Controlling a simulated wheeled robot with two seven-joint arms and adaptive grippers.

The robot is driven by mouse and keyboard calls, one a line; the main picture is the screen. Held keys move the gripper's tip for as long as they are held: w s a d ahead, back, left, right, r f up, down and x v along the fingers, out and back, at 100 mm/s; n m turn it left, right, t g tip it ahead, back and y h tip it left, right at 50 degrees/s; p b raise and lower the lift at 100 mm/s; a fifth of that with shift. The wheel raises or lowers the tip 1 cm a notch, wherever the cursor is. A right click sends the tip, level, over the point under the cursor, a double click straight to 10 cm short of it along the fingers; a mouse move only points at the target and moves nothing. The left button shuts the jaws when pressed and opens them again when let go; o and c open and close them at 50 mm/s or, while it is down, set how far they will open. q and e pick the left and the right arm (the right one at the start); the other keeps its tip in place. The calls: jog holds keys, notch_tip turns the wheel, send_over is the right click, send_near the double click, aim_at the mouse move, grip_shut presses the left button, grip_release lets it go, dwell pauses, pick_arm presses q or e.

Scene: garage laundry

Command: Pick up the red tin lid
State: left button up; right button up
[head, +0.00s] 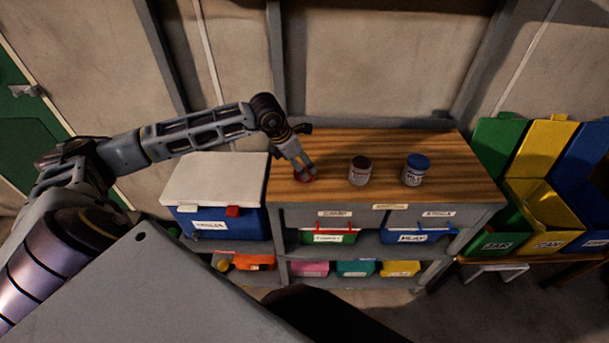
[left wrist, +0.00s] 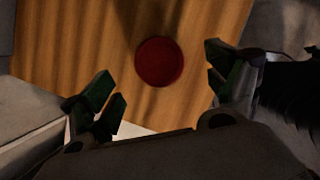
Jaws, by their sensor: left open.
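The red tin lid (head: 304,178) lies flat on the wooden worktop (head: 325,148) near its left end. In the left wrist view the lid (left wrist: 159,62) is a dark red disc on the wood grain, fully visible. My left gripper (head: 304,170) is above the lid, its fingers pointing down and partly covering it in the head view. In the left wrist view the open left gripper (left wrist: 160,92) has its fingers spread to either side, with the lid between and slightly beyond the tips. Whether the fingertips touch the worktop cannot be told. My right gripper is not in view.
A tin with a dark red top (head: 360,171) and a tin with a blue lid (head: 415,169) stand right of my left gripper. A white-lidded cooler (head: 212,181) adjoins the worktop on the left. Coloured bins (head: 545,205) stand at right. The worktop's back is clear.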

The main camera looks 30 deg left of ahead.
pick_arm(q)
jog(key=shift+f, duration=0.15)
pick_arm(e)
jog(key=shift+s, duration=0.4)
